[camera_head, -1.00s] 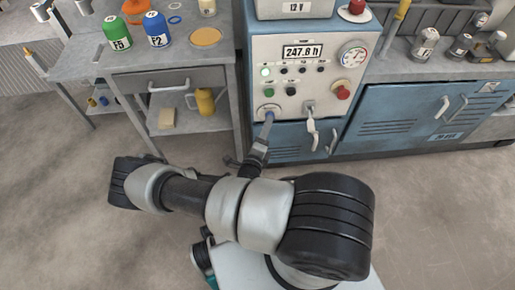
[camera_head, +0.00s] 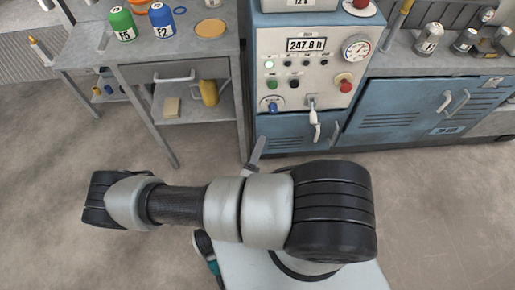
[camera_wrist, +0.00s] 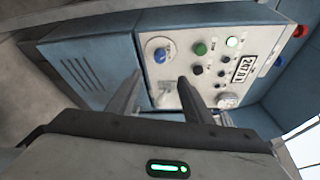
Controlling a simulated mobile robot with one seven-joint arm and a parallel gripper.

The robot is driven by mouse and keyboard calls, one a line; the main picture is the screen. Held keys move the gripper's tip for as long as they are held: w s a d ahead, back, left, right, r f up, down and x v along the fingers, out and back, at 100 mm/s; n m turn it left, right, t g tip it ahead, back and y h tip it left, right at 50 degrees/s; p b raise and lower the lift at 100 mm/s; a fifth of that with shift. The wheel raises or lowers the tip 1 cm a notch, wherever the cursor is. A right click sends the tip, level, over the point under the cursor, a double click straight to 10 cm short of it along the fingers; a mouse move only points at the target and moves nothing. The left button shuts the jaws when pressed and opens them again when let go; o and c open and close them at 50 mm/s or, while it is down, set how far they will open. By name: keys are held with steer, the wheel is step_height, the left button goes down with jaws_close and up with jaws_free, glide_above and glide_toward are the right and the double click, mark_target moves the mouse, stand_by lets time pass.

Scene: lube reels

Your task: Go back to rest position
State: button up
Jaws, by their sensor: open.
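My gripper (camera_wrist: 158,97) is open and empty in the wrist view, its two fingers apart in front of the control panel. In the head view only a fingertip (camera_head: 256,150) shows behind my arm; the rest of it is hidden. The blue control cabinet (camera_head: 262,90) stands ahead, with a white panel (camera_head: 322,72) reading 247.8 h. A blue knob (camera_head: 272,105) sits at the panel's lower left. The knob also shows in the wrist view (camera_wrist: 161,56), apart from the fingers.
A grey workbench (camera_head: 140,50) at left holds a green bottle (camera_head: 121,24) and a blue bottle (camera_head: 161,20). A blue cupboard (camera_head: 400,110) with pull handles stands at right. The floor (camera_head: 440,210) in front is clear.

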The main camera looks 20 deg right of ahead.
steer(key=shift+r, duration=0.1)
steer(key=s+a+r+n+g+y+p, duration=0.1)
steer(key=r+n+p, duration=0.6)
steer(key=r, duration=1.6)
steer(key=s+r+n+g+y+p, duration=0.4)
steer(key=r+n+p, duration=0.4)
steer(key=r, duration=1.5)
steer(key=s+a+r+n+g+y+p, duration=0.1)
steer(key=s+r+n+y+p, duration=0.3)
steer(key=r, duration=1.9)
steer(key=n+g+y+p, duration=0.1)
steer(key=n+p, duration=0.3)
steer(key=n, duration=0.5)
steer(key=shift+a+r+g, duration=0.25)
steer(key=shift+a+g, duration=0.1)
steer(key=shift+g, duration=0.05)
